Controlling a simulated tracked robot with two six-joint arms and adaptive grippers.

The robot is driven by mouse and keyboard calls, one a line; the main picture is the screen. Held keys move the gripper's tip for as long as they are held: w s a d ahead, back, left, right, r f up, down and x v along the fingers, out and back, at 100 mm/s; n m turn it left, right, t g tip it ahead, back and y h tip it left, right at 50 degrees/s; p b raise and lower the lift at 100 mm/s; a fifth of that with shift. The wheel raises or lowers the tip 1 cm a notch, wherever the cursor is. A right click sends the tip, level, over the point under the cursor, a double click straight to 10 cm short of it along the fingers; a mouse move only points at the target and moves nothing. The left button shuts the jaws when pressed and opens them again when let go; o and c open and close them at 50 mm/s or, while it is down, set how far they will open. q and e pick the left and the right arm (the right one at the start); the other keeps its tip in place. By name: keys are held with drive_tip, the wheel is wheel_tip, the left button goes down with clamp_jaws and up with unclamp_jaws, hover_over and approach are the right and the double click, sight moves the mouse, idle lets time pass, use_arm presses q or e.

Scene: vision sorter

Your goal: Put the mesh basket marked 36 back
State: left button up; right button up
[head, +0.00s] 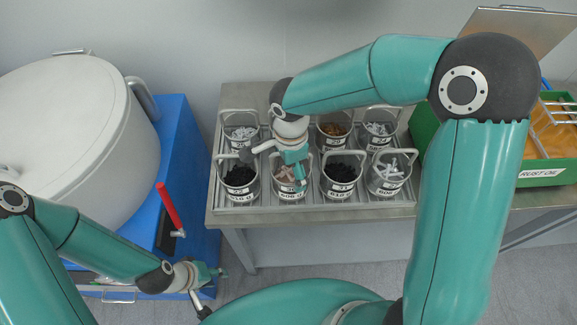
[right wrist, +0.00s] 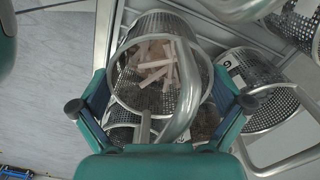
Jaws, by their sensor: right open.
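Several mesh baskets with arched handles and white labels stand in two rows on a ribbed tray (head: 262,204). The label numbers are too small to read surely, so I cannot tell which basket is marked 36. My right gripper (head: 294,172) is over the front-row basket with pale pinkish sticks (head: 293,192) and partly hides it. In the right wrist view the open fingers of my right gripper (right wrist: 161,104) lie either side of this basket (right wrist: 150,95), its handle between them. My left gripper (head: 212,277) is low at the left, away from the baskets; its jaws are unclear.
The tray lies on a metal table (head: 232,95). A white round drum (head: 65,110) and blue cabinet (head: 180,150) with a red lever (head: 170,205) stand left. A green crate (head: 545,173) stands right. Neighbouring baskets (head: 240,180) leave little room.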

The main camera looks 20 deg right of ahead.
wheel_tip(320, 180, up, 12)
drive_tip(key=shift+r, duration=0.1)
idle(0.5)
idle(0.5)
